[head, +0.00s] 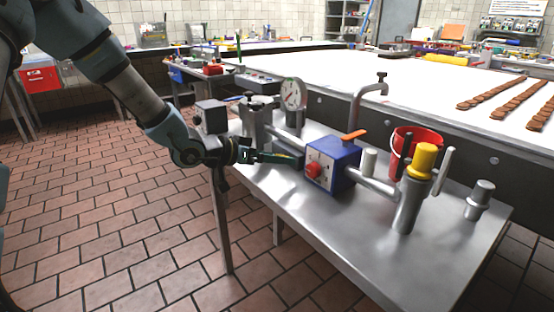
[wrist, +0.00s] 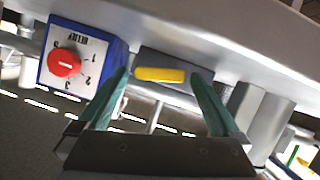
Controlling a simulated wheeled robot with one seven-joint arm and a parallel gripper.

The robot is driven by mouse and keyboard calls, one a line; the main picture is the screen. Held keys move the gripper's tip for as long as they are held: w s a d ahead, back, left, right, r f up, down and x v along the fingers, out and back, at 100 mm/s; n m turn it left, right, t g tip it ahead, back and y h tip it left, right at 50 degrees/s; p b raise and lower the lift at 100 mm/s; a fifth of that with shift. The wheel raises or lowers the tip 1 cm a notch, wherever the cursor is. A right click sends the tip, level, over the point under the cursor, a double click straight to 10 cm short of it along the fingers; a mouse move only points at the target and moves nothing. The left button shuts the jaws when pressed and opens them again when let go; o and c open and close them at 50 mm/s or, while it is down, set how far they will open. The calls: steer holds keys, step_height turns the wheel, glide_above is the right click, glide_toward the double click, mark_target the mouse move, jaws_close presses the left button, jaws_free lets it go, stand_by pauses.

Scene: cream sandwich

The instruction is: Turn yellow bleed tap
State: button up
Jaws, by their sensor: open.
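The yellow bleed tap (wrist: 160,74) shows in the wrist view as a short yellow bar lying across the picture on a grey metal block. My gripper (wrist: 161,76) is open, with one green finger to the left of the tap's bar and one to the right. I see no clear contact between the fingers and the tap. In the head view my gripper (head: 296,160) reaches in from the left, just left of the blue relief box (head: 345,170). The tap cannot be made out clearly there, behind the fingers.
A metal bench (head: 350,255) holds a pressure gauge (head: 292,94), a red bucket (head: 425,139) and a yellow-capped cylinder (head: 423,162). The tiled floor left of the bench is clear.

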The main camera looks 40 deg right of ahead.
steer(key=shift+s+d+f, duration=0.1)
steer(key=shift+d+f, duration=0.1)
steer(key=shift+d, duration=0.25)
steer(key=c, duration=1.2)
steer(key=shift+o, duration=0.2)
steer(key=shift+s+f+m+t+b, duration=0.1)
steer(key=shift+f+m+t+b, duration=0.25)
steer(key=shift+b, duration=0.8)
steer(key=shift+f+m+t+b, duration=0.1)
steer(key=shift+m+t+b, duration=0.25)
steer(key=shift+b, duration=0.6)
steer(key=shift+m, duration=0.3)
steer(key=shift+r, duration=0.2)
